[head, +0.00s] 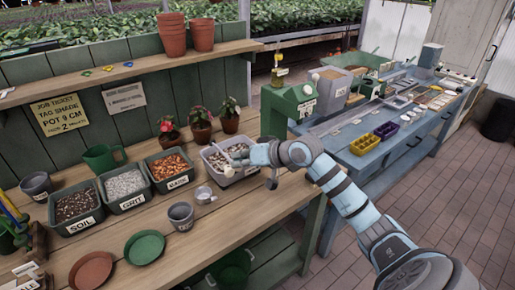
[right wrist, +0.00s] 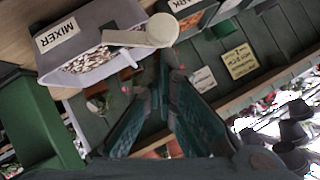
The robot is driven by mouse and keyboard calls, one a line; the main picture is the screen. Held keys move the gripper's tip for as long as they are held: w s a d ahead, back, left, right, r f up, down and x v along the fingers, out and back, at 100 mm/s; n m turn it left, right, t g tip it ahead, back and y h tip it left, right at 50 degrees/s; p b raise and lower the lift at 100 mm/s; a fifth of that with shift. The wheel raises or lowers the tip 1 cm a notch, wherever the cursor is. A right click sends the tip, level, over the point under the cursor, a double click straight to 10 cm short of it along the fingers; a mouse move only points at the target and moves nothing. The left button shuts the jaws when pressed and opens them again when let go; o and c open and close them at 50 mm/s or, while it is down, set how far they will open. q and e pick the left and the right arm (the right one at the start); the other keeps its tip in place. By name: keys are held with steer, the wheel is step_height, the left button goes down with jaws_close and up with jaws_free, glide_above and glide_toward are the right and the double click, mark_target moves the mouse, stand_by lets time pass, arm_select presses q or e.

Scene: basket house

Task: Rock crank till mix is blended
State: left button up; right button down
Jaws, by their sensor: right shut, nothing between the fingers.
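The mixer is a pale grey tub (head: 250,170) of speckled mix on the wooden bench, at the right end of the row of bins. The right wrist view shows the tub (right wrist: 95,75) with its MIXER label. A cream crank bar with a round end (right wrist: 161,30) lies across its rim; the pale crank end also shows in the head view (head: 229,171). My right gripper (head: 238,161) reaches over the tub from the right. In the right wrist view its teal fingers (right wrist: 170,72) are shut and empty, close to the crank but apart from it. My left gripper is out of view.
Bins labelled SOIL (head: 78,204), GRIT (head: 125,187) and BARK (head: 170,168) stand left of the mixer. A white scoop or cup (head: 203,195), a grey pot (head: 181,216) and a green saucer (head: 145,247) sit in front. Potted flowers (head: 200,127) stand behind. A green machine (head: 288,112) is at right.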

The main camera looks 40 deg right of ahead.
arm_select(q)
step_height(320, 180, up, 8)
steer(key=p, duration=0.6)
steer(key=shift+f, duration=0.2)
arm_select(e)
steer(key=w+r+v, duration=0.1)
steer(key=r+v, duration=0.1)
steer(key=v, duration=1)
steer(key=shift+d, duration=0.15)
